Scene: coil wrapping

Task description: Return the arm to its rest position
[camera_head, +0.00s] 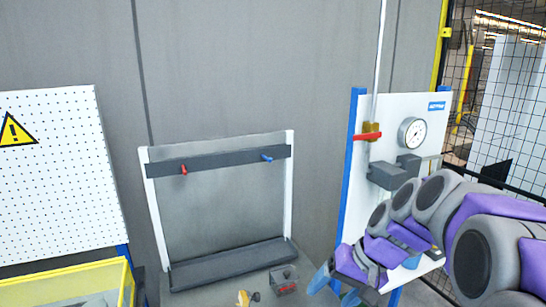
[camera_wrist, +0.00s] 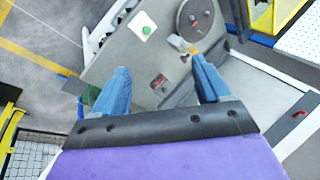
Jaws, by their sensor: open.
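My arm (camera_head: 430,215), purple and grey, reaches in from the right in the head view, bent in front of the gauge panel. My gripper (camera_head: 334,288) has blue fingers and hangs at the lower right, beside the grey table. In the wrist view my gripper (camera_wrist: 160,72) has its two blue fingers well apart. Nothing is held between them. A grey block with a red part (camera_wrist: 158,82) shows below in the gap, apart from the fingers. The same grey block (camera_head: 284,279) is left of the gripper in the head view.
A white-posted frame with a dark bar (camera_head: 220,161) stands behind the table. A panel (camera_head: 402,108) with a gauge (camera_head: 411,132) and red valve handle (camera_head: 367,136) is behind my arm. A pegboard (camera_head: 60,190) and yellow bin (camera_head: 70,277) are left. A green button (camera_wrist: 146,30) and dark disc (camera_wrist: 199,19) show.

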